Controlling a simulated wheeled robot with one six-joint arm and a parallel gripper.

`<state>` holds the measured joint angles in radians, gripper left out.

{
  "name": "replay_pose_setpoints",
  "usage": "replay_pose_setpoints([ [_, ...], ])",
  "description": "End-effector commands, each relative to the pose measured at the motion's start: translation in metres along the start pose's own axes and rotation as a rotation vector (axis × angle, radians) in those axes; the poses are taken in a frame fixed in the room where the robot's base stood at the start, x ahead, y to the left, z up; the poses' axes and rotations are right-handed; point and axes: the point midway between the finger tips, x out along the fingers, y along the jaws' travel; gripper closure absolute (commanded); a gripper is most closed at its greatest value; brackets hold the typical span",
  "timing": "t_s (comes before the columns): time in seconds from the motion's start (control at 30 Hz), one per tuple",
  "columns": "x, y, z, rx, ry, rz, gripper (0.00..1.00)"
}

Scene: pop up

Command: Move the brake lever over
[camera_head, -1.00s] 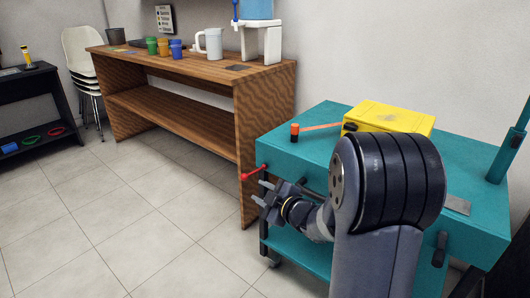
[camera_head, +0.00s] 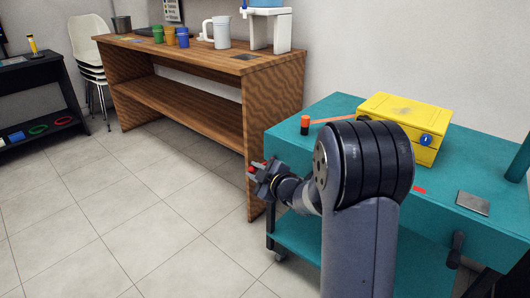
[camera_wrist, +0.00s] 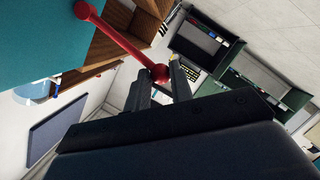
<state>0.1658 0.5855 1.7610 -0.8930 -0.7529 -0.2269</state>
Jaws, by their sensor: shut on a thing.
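The brake lever is a thin red rod (camera_wrist: 121,42) with a round red knob (camera_wrist: 160,73) at its end. In the wrist view it runs from a red joint by the teal cart down to my gripper (camera_wrist: 160,86). My gripper's two dark fingers are shut on the knob, one on each side. In the head view my gripper (camera_head: 259,171) is at the cart's left front corner, with a bit of red (camera_head: 252,169) showing at its fingertips. My arm and gripper hide most of the lever there.
The teal cart (camera_head: 350,105) carries a yellow box (camera_head: 400,115) with a blue button, an orange-and-black cylinder (camera_head: 305,125) and a grey plate (camera_head: 473,203). A wooden bench (camera_head: 255,75) with cups stands close behind my gripper. The tiled floor at left is clear.

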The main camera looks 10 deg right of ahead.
Motion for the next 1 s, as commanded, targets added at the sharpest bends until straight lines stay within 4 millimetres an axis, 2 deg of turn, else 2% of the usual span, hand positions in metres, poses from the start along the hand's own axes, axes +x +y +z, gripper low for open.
replay_pose_setpoints([
  [0.33, -0.004, 0.024, -0.011, 0.001, -0.002, 0.002, 0.92],
  [0.77, -0.004, 0.026, -0.011, 0.001, -0.002, 0.003, 0.92],
  [1.0, -0.005, 0.041, -0.014, 0.001, -0.003, 0.004, 0.92],
])
